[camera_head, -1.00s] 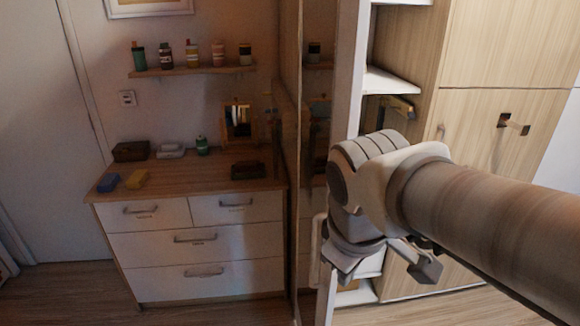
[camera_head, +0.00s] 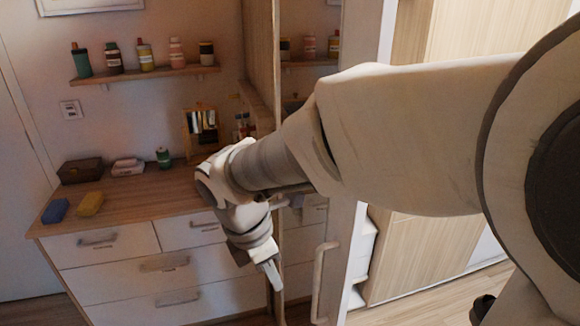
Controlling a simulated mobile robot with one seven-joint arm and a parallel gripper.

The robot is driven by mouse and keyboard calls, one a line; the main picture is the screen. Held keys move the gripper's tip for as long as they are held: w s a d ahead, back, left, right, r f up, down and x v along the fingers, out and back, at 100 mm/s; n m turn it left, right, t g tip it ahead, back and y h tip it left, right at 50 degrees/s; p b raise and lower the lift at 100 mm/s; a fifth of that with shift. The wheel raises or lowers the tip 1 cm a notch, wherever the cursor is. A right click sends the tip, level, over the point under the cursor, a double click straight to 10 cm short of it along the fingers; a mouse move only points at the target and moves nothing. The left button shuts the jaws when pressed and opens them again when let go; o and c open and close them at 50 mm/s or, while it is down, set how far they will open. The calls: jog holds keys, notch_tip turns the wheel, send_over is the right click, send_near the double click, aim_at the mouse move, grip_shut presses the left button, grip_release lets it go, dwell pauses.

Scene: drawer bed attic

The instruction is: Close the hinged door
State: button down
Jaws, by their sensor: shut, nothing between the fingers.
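The hinged door (camera_head: 345,245) stands open, jutting toward me. Its left face appears mirrored and reflects the wall shelf and bottles. A pale vertical handle (camera_head: 320,283) is on it, near its front edge. My gripper (camera_head: 274,277) points down on the left, mirrored side of the door, left of the handle. Its fingers are shut and empty. I cannot tell whether it touches the door; a gap shows between it and the handle. My arm crosses in front of the door and hides its middle part.
A dresser (camera_head: 115,208) with a wooden top and white drawers stands left, close to my gripper. A wall shelf (camera_head: 145,73) with several bottles hangs above. Wooden cabinet fronts (camera_head: 425,255) are right of the door. Some floor (camera_head: 435,294) is clear at the lower right.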

jog(key=w+d+f, duration=0.2)
jog(key=d+f, duration=0.3)
jog(key=f, duration=0.4)
jog(key=shift+w+d+f+b, duration=0.2)
jog(key=shift+w+d+b, duration=0.1)
jog(key=shift+w+d, duration=0.1)
